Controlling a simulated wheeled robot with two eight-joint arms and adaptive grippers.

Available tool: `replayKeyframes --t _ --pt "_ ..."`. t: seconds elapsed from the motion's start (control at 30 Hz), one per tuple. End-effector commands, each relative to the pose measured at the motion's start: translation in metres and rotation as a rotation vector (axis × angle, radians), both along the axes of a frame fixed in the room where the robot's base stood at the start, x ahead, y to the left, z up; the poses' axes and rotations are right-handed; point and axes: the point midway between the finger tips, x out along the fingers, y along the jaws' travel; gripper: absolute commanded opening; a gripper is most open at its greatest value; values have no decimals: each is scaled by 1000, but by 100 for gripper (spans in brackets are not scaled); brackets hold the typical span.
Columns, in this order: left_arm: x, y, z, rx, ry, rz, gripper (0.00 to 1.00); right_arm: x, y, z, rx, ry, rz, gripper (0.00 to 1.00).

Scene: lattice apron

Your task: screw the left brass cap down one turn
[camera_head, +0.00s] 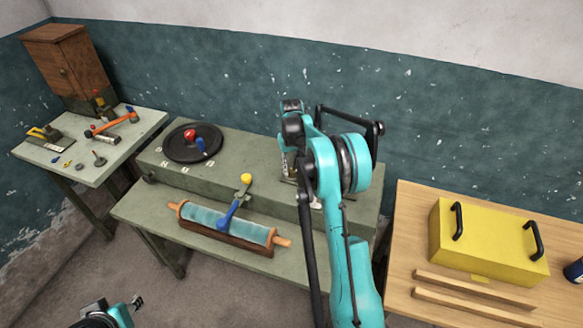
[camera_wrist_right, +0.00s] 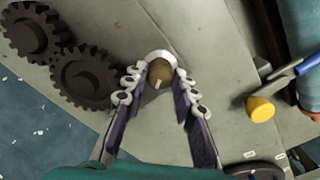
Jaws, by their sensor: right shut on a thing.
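My right gripper (camera_wrist_right: 159,82) points down at the green bench top, its fingers closed on both sides of a round brass cap (camera_wrist_right: 160,71). The cap has a pale mark on its top and a light ring around its base. In the head view, my right gripper (camera_head: 289,170) is over the raised bench, partly hidden by my own arm, and the cap is not clear there. Only one brass cap shows clearly. My left gripper (camera_head: 137,301) is at the bottom left of the head view, away from the bench; its finger opening is too small to tell.
Two dark gears (camera_wrist_right: 86,76) lie near the cap in the wrist view. A blue lever with a yellow knob (camera_head: 246,179) stands near the cloth roller (camera_head: 226,222). A black dial (camera_head: 192,143) is left. A yellow box (camera_head: 487,240) sits on the wooden table at right.

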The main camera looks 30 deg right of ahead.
Motion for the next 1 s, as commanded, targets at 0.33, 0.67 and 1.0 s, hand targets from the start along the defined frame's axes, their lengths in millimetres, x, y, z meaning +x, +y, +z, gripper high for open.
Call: replayKeyframes --t 0.33,0.67,1.0 --pt "0 0 0 0 0 0 35 0 0 0 0 -1 -329 0" --pt "0 0 0 0 0 0 35 0 0 0 0 -1 -642 0" --pt "0 0 0 0 0 0 35 0 0 0 0 -1 -965 0"
